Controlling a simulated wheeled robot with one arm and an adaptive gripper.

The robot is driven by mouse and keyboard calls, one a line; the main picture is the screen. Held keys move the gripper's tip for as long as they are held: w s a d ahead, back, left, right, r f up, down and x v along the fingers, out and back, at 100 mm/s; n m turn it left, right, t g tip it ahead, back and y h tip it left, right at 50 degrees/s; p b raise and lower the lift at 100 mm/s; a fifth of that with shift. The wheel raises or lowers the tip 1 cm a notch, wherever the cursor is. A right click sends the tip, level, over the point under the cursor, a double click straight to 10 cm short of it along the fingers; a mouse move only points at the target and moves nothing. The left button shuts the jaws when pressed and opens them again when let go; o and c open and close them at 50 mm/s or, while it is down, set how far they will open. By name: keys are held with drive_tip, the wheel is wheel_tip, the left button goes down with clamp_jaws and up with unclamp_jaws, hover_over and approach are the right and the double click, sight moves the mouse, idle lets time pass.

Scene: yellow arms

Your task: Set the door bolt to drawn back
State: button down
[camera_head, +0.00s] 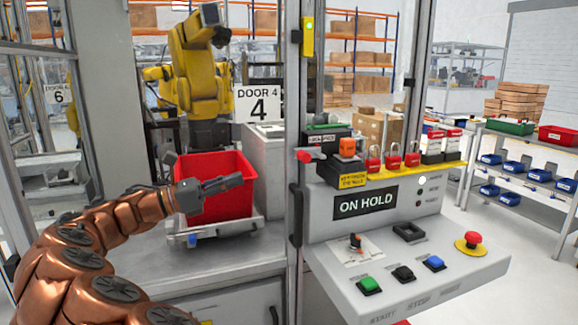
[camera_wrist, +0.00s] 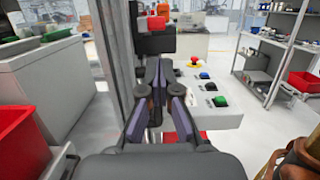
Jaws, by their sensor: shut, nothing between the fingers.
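The door bolt shows in the head view as a dark bar with a red knob (camera_head: 304,156), beside the door post on the left of the control panel. The bar sticks out left from a black housing, with the knob at its left end. In the wrist view a red knob (camera_wrist: 156,23), apparently the bolt's, stands beyond my fingertips. My gripper (camera_head: 238,181) is shut and empty, in front of the red bin and left of the bolt, apart from it. Its fingers (camera_wrist: 159,68) also show in the wrist view. How far the bolt reaches across the door edge is unclear.
The control panel (camera_head: 408,270) carries buttons, a rotary switch and an "ON HOLD" display (camera_head: 366,205). Red padlocks (camera_head: 392,160) hang right of the bolt. A black vertical door handle (camera_head: 296,215) is below it. A red bin (camera_head: 215,165) stands behind my gripper.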

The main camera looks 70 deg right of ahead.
sight(300, 159)
drive_tip(key=shift+s, duration=0.1)
drive_tip(key=p+x, duration=0.2)
drive_tip(key=x, duration=1.2)
